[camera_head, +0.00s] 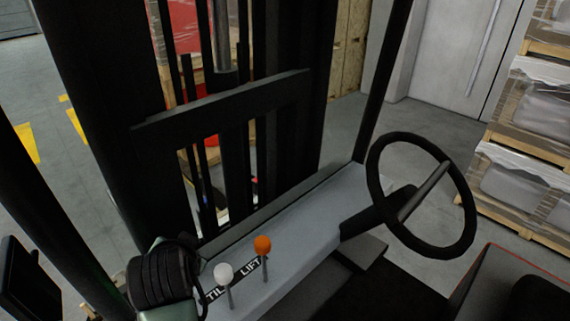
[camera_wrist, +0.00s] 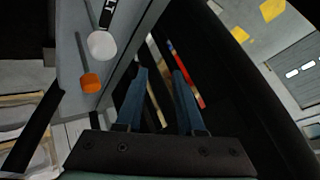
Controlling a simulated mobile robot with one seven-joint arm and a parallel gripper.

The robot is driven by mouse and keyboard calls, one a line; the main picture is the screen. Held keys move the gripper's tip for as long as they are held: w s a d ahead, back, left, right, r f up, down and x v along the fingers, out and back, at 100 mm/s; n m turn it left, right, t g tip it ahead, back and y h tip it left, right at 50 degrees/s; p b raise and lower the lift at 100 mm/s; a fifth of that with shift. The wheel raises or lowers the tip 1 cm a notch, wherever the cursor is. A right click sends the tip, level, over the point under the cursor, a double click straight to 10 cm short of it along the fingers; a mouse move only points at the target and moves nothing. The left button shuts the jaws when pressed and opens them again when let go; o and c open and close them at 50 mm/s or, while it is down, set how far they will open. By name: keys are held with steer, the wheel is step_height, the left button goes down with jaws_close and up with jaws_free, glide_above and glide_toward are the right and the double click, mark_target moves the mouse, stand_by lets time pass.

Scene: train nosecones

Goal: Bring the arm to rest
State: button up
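My gripper (camera_wrist: 160,72) shows in the wrist view with two blue fingers apart. No object shows held between them. My arm shows at the lower left of the head view, beside the lever console (camera_head: 300,235); the fingers cannot be made out there. A lever with a white knob (camera_head: 223,273) and a lever with an orange knob (camera_head: 262,244) stand on the console, by labels reading TIL and LIFT. In the wrist view the white knob (camera_wrist: 102,45) and orange knob (camera_wrist: 91,83) are left of the fingers, apart from them.
A black steering wheel (camera_head: 422,195) stands to the right of the console. The dark mast and bars (camera_head: 225,105) rise in front. A dark screen (camera_head: 20,280) is at the lower left, and a seat (camera_head: 520,290) is at the lower right. Wrapped pallets (camera_head: 525,130) stand beyond.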

steer(key=w+d+r+n+t+b, duration=0.1)
steer(key=d+r+t+b, duration=0.2)
steer(key=r, duration=0.5)
steer(key=w+d+r+t, duration=0.1)
steer(key=d+r+t, duration=0.35)
steer(key=r, duration=0.25)
steer(key=d+r+n+t+b, duration=0.1)
steer(key=d+r+t+b, duration=0.15)
steer(key=d+r, duration=0.4)
steer(key=s+d+r+t+h+b, duration=0.1)
steer(key=s+d+r+t, duration=0.3)
steer(key=s+r, duration=0.3)
steer(key=s+d+r+n+t+h+b, duration=0.1)
steer(key=s+d+r+t+h, duration=0.1)
steer(key=s+d+r+t, duration=0.2)
steer(key=s+r+t, duration=0.1)
steer(key=s+r, duration=0.2)
steer(key=r, duration=0.3)
steer(key=shift+d+r+n+h+b, duration=0.2)
steer(key=shift+r+n+h+b, duration=0.1)
steer(key=shift+r, duration=0.05)
steer(key=shift+s, duration=0.15)
